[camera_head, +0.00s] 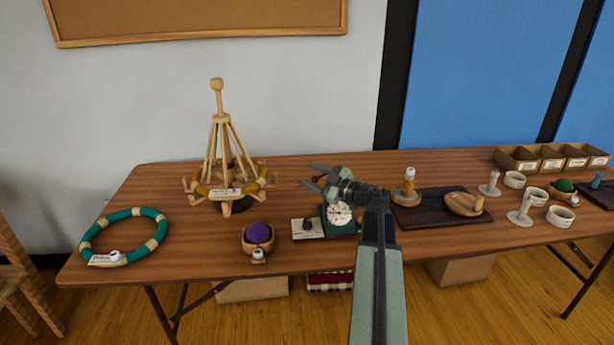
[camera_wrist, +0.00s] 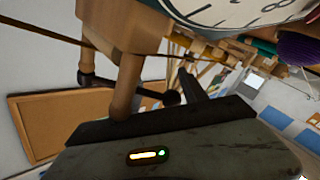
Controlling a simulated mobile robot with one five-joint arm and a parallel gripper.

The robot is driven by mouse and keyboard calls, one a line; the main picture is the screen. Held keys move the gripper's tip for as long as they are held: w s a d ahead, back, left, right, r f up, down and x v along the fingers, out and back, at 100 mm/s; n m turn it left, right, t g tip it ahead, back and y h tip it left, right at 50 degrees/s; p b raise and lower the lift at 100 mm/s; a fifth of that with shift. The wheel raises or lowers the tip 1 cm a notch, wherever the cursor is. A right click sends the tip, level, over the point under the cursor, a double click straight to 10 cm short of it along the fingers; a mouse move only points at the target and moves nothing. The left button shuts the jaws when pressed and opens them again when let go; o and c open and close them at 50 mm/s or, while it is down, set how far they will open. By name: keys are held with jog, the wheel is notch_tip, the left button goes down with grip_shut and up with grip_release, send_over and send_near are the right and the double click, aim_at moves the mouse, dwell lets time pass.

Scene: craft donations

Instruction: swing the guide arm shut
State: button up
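My gripper (camera_head: 315,175) is above the table, its two dark fingers spread apart and pointing left. It is above and a little left of the green-bodied dial device (camera_head: 341,214), whose white numbered face (camera_wrist: 245,10) fills the top of the wrist view. In the wrist view, a wooden block with a wooden peg (camera_wrist: 126,88) is close to my gripper. A thin dark rod (camera_wrist: 100,80) passes by the peg. I cannot tell for sure which part is the guide arm, or whether my gripper touches it. I see nothing clearly held between the fingers.
A wooden yarn stand (camera_head: 226,165) is left of my gripper. A purple ball (camera_head: 257,233) in a wooden bowl, a label card (camera_head: 306,229) and a green ring (camera_head: 90,235) are nearby. A dark board (camera_head: 430,212) with wooden parts is right of my arm.

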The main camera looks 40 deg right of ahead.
jog(key=shift+a+r, duration=0.1)
jog(key=shift+a, duration=0.35)
jog(key=v, duration=0.7)
jog(key=shift+s+d, duration=0.2)
jog(key=shift+s, duration=0.05)
jog(key=shift+c, duration=0.2)
